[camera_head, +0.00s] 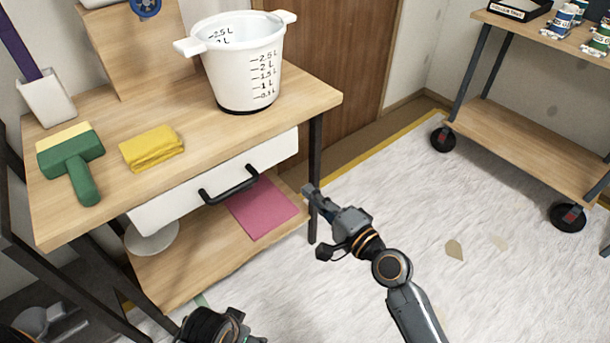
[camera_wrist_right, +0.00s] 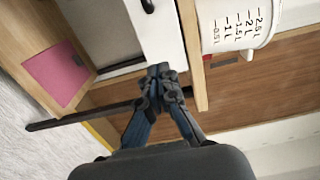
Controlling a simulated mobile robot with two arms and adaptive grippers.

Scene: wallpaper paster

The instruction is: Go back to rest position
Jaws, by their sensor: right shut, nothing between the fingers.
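My right gripper (camera_head: 309,191) is shut and empty. It is in front of the workbench's right front leg, below the tabletop, to the right of the white drawer (camera_head: 222,183). In the right wrist view its fingertips (camera_wrist_right: 160,72) are together, with the bench leg and drawer edge behind them. Part of my left arm shows at the bottom left of the head view; its fingers cannot be made out. The drawer looks slightly pulled out, with its black handle (camera_head: 229,187) in front.
The wooden workbench (camera_head: 190,130) holds a white measuring bucket (camera_head: 238,65), a yellow cloth (camera_head: 151,148) and a green brush (camera_head: 75,160). A pink sheet (camera_head: 262,207) lies on the lower shelf. A wheeled cart (camera_head: 535,130) stands at right. The floor between is mostly clear.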

